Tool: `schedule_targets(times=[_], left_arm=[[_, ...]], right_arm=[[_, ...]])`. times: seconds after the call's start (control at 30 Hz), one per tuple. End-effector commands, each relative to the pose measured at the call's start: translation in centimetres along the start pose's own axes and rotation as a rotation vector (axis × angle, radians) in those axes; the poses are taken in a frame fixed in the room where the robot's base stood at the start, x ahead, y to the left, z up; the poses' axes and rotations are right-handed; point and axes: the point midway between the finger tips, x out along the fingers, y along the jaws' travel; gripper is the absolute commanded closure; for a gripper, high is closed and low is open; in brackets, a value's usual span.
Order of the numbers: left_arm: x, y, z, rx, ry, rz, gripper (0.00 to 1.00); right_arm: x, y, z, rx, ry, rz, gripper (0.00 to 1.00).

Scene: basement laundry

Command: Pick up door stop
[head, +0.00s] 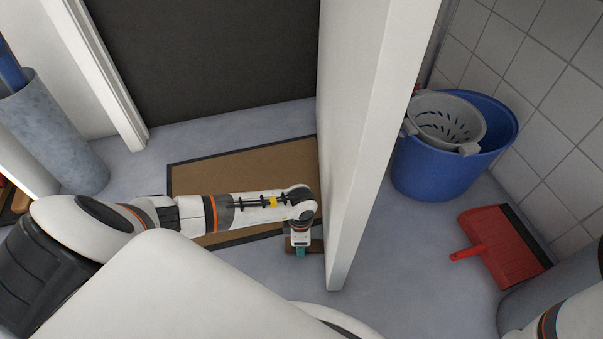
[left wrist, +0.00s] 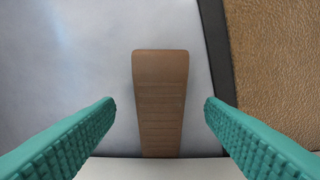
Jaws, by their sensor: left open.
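The door stop (left wrist: 160,95) is a brown ridged wedge lying on the grey floor. In the left wrist view it lies between the two teal fingers of my left gripper (left wrist: 160,122), with clear gaps on both sides. The gripper is open and does not touch it. In the head view my left gripper (head: 300,251) points down over the door stop (head: 318,246) beside the foot of the white door (head: 362,140). It hides part of the door stop there. My right gripper is out of view.
A brown mat (head: 270,160) with a dark border lies left of the door. A blue bucket (head: 440,175) with a grey wringer and a red dustpan (head: 495,245) stand to the right. A grey bin (head: 55,135) stands at the left.

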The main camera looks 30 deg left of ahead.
Motion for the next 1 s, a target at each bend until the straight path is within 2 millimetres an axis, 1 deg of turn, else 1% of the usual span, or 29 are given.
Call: schedule_targets(times=[0.03,0.1,0.2,0.43,0.47,0.5,0.73,0.77,1.0], left_arm=[[1.42,0.03,0.01,0.000,0.000,0.001,0.36],[2.00,0.01,0.00,0.000,0.000,0.000,0.36],[2.33,-0.02,0.03,0.000,0.000,-0.001,0.36],[2.21,-0.01,0.02,0.000,0.000,-0.001,0.36],[2.21,-0.01,0.02,0.000,0.000,-0.001,0.40],[2.21,-0.01,0.01,0.000,0.000,0.000,0.46],[2.20,-0.01,0.00,0.000,0.000,0.000,0.84],[2.19,-0.02,-0.01,0.000,0.000,-0.001,0.86],[1.98,-0.13,0.07,-0.001,0.000,-0.001,0.86]], right_arm=[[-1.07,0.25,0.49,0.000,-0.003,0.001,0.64],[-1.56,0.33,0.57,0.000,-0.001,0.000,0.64],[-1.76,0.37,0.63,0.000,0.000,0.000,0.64],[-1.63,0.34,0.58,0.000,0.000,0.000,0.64],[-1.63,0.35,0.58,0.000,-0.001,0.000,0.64],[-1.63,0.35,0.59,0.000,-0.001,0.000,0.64],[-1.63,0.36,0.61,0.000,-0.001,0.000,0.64],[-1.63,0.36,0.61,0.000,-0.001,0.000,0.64],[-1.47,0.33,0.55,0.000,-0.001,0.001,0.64]])
